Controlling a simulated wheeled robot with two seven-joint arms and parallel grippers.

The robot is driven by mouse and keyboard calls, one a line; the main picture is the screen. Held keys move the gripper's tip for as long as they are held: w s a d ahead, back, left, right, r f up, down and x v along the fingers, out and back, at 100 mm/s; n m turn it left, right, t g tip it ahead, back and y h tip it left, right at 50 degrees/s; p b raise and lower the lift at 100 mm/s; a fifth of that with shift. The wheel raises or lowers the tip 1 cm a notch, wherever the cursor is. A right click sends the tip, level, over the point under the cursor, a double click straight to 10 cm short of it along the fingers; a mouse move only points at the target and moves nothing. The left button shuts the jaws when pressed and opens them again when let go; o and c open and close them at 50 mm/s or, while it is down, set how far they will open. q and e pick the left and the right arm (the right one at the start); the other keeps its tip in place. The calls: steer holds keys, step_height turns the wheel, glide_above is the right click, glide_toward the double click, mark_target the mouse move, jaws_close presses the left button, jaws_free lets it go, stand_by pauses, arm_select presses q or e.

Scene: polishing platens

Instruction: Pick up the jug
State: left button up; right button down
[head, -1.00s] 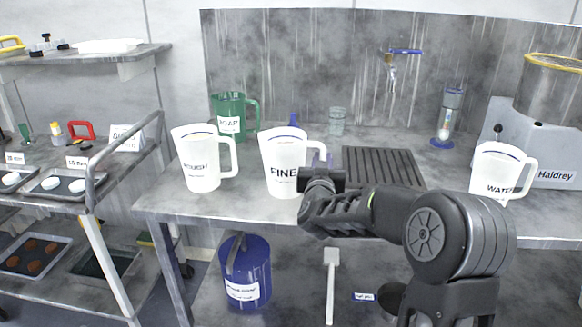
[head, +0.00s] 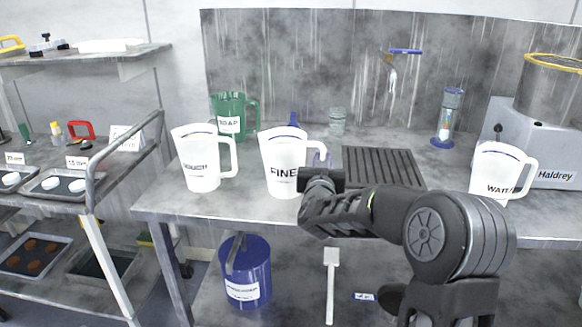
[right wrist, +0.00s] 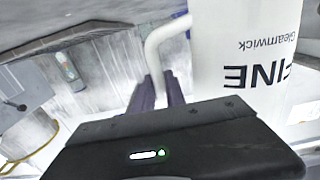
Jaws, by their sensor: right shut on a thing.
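A white jug labelled FINE (head: 282,160) stands upright near the front edge of the metal bench in the head view. My right gripper (head: 314,168) is at its right side and is shut on its handle. In the right wrist view the FINE jug (right wrist: 245,50) fills the right, and the handle (right wrist: 153,48) runs down to the fingers of my right gripper (right wrist: 160,92). The fingertips are partly hidden by the gripper body. Other white jugs stand apart: one at left with a blurred label (head: 200,165), and the WATER jug (head: 493,170) at right. My left gripper is out of view.
A green SOAP jug (head: 228,112) and a clear beaker (head: 337,122) stand behind. A dark drain grate (head: 382,168) lies right of the FINE jug, under a tap (head: 392,70). The Haldrey machine (head: 550,150) is at far right, and a trolley rail (head: 125,150) at left.

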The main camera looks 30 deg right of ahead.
steer(key=shift+r, duration=0.2)
stand_by(0.3)
steer(key=shift+r, duration=0.2)
steer(key=shift+r+p, duration=1)
steer(key=shift+r, duration=3.8)
